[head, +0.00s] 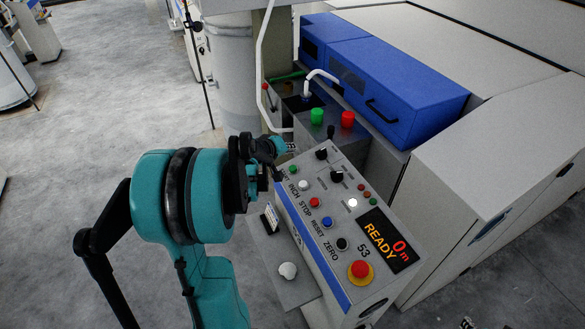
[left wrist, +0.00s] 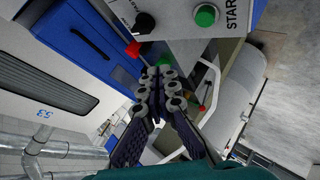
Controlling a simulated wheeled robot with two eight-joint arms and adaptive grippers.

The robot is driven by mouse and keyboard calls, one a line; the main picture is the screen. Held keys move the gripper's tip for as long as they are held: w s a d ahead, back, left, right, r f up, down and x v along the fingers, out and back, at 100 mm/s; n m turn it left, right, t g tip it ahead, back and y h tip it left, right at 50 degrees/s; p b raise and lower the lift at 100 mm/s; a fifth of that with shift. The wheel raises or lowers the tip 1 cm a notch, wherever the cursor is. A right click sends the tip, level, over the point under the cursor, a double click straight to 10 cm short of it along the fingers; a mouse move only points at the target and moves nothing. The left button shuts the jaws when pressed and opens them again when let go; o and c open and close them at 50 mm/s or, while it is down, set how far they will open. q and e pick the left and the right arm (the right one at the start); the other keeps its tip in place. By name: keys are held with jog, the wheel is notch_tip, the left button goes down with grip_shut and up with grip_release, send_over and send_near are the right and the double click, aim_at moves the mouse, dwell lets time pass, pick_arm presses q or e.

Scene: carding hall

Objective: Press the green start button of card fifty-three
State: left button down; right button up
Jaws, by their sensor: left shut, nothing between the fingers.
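The control panel (head: 335,215) is marked 53. Its green START button (head: 293,169) is at the upper left end of the button row; it also shows in the left wrist view (left wrist: 205,15) beside the word START. My left gripper (head: 284,147) is shut and empty, just off the panel's far left corner, close to the green button in the picture. In the left wrist view its fingertips (left wrist: 159,72) lie below and left of the button, apart from it in the picture. How far the fingertips are from the panel surface I cannot tell. My right gripper is not in view.
White INCH (head: 303,185), red STOP (head: 314,202), blue RESET (head: 326,221) and black ZERO (head: 341,243) buttons follow in the row. A red mushroom button (head: 360,267) is near the display (head: 389,240), which reads READY. Green (head: 317,116) and red (head: 348,119) lamps stand behind.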

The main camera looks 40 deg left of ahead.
aim_at(290, 170)
pick_arm(q)
jog(key=a, duration=0.1)
jog(key=a+f+n, duration=0.1)
jog(key=a, duration=0.1)
jog(key=shift+a, duration=0.25)
jog(key=f+b, duration=0.2)
jog(key=w+f+b, duration=0.1)
jog(key=f+b, duration=0.1)
jog(key=f, duration=0.1)
jog(key=w+d+f+b, duration=0.1)
jog(key=f+b, duration=0.1)
jog(key=f, duration=0.1)
jog(key=shift+d+f+b, duration=0.1)
jog(key=shift+f+b, duration=0.15)
jog(key=shift+b, duration=0.1)
jog(key=shift+f, duration=0.1)
dwell(1.1)
jog(key=shift+w+f+b, duration=0.15)
jog(key=shift+f+b, duration=0.15)
jog(key=shift+b, duration=0.1)
jog(key=shift+w+d+f+b, duration=0.1)
jog(key=shift+f+b, duration=0.3)
jog(key=shift+f, duration=0.05)
dwell(0.6)
jog(key=shift+r, duration=0.1)
jog(key=shift+s+r+p, duration=0.2)
jog(key=shift+r+p, duration=0.45)
jog(key=shift+r, duration=0.15)
